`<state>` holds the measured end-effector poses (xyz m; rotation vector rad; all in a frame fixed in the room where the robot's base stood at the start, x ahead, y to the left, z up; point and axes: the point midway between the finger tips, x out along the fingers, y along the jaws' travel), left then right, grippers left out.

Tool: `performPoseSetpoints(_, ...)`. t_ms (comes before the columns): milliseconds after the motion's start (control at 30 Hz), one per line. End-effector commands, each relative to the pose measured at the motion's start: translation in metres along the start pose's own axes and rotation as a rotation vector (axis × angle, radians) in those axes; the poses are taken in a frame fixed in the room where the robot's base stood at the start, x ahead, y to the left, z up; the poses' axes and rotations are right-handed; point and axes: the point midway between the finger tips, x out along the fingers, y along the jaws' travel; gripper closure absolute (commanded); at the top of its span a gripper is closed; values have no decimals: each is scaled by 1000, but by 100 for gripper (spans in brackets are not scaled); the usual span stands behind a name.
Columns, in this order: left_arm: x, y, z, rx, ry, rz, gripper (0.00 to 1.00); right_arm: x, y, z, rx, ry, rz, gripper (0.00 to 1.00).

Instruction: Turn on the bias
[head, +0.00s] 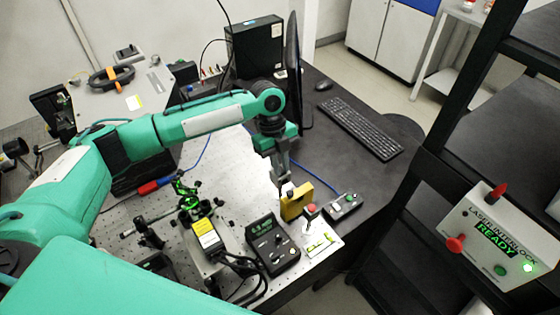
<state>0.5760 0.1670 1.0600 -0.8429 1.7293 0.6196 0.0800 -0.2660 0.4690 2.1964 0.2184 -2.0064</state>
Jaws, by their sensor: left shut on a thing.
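A small yellow box (297,203) stands near the front right edge of the perforated bench. My left gripper (286,188) comes down from above and is shut at the top of this box, on a small part mostly hidden by the fingers. A black control unit (268,246) with a green lit display and knobs sits just in front of it. I cannot read a bias label on any of these. My right gripper is not in view.
A plate with a red button (311,210) and a small switch box (343,206) are right of the gripper. Optical mounts (190,198) and cables crowd its left. A keyboard (360,128) lies behind. A laser interlock box (498,238) reads READY at right.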

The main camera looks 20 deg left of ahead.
Motion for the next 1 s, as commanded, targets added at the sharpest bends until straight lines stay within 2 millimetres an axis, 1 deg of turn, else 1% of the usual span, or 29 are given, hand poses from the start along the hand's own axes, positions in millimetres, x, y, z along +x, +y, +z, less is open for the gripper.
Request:
performPoseSetpoints(33,-2,0,-3,3,-32,2,100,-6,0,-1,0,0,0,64)
performPoseSetpoints(100,-1,0,-4,3,-77,2,100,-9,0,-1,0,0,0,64)
performPoseSetpoints(300,1,1,-5,1,-163,1,100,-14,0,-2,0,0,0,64)
performPoseSetpoints(633,2,0,-5,0,-172,0,100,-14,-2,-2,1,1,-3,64)
performPoseSetpoints(667,2,0,-5,0,-172,0,78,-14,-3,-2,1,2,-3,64)
performPoseSetpoints(700,2,0,-5,0,-172,0,70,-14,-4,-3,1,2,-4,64)
performPoseSetpoints(733,2,0,-5,0,-172,0,64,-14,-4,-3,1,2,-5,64)
performPoseSetpoints(767,2,0,-5,0,-172,-1,62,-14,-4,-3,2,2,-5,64)
performPoseSetpoints(1000,2,0,-5,0,-171,-1,62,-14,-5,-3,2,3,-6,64)
